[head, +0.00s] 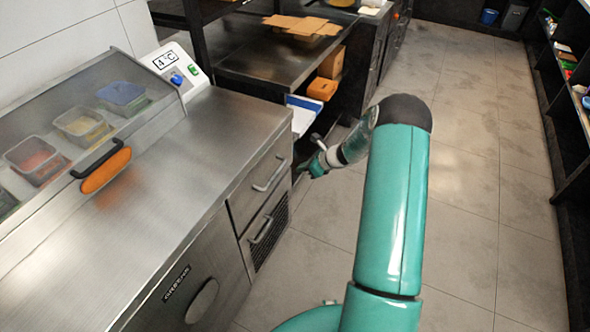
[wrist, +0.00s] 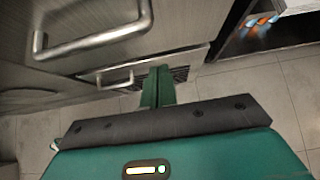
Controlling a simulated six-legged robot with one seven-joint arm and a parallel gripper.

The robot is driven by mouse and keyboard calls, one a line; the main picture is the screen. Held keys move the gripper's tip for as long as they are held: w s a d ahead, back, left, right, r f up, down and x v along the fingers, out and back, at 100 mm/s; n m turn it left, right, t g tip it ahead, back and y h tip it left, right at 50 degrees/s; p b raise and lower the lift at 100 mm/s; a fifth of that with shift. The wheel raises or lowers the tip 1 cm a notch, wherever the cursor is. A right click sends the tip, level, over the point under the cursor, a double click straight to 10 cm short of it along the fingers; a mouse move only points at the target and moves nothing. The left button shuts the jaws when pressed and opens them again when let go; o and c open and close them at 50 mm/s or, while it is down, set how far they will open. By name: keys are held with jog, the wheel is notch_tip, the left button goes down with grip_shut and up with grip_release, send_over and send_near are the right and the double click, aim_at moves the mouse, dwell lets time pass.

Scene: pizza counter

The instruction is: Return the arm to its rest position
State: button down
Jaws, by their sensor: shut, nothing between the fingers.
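My gripper (head: 312,166) is at the end of my green arm, in front of the gap at the counter's right end in the head view. It is off the counter top, over the floor side. In the wrist view its green fingers (wrist: 158,85) are together and hold nothing. A steel drawer handle (wrist: 95,40) is close by at the upper left of the wrist view. I cannot tell the exact distance between them.
The steel counter (head: 190,150) with a glass-covered topping case (head: 75,130) stands at left. Drawer handles (head: 268,175) stick out from its front. A shelf table (head: 270,60) with boxes is behind. Open tiled floor (head: 475,180) lies at right, with dark shelves (head: 570,100) beyond.

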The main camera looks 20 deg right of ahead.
jog(key=v, duration=0.6)
jog(key=s+a+r+n+g, duration=0.1)
jog(key=s+a+r+n, duration=0.2)
jog(key=a+r+n, duration=0.3)
jog(key=s+a+r+n+g+h, duration=0.1)
jog(key=s+a+r+n, duration=0.3)
jog(key=r, duration=0.5)
jog(key=s+a+r+n+g, duration=0.1)
jog(key=s+a+r+n, duration=0.1)
jog(key=a+r+n, duration=0.35)
jog(key=s+a+r+n+h, duration=0.2)
jog(key=s+r+n, duration=0.4)
jog(key=s, duration=0.5)
jog(key=s+a+r+n+t+h, duration=0.1)
jog(key=s+a+r+n+h, duration=0.2)
jog(key=s, duration=0.9)
notch_tip(320, 180, up, 3)
jog(key=a+n, duration=0.2)
jog(key=n, duration=0.2)
jog(key=shift+a+r, duration=0.15)
jog(key=shift+a, duration=0.2)
jog(key=shift+a, duration=0.15)
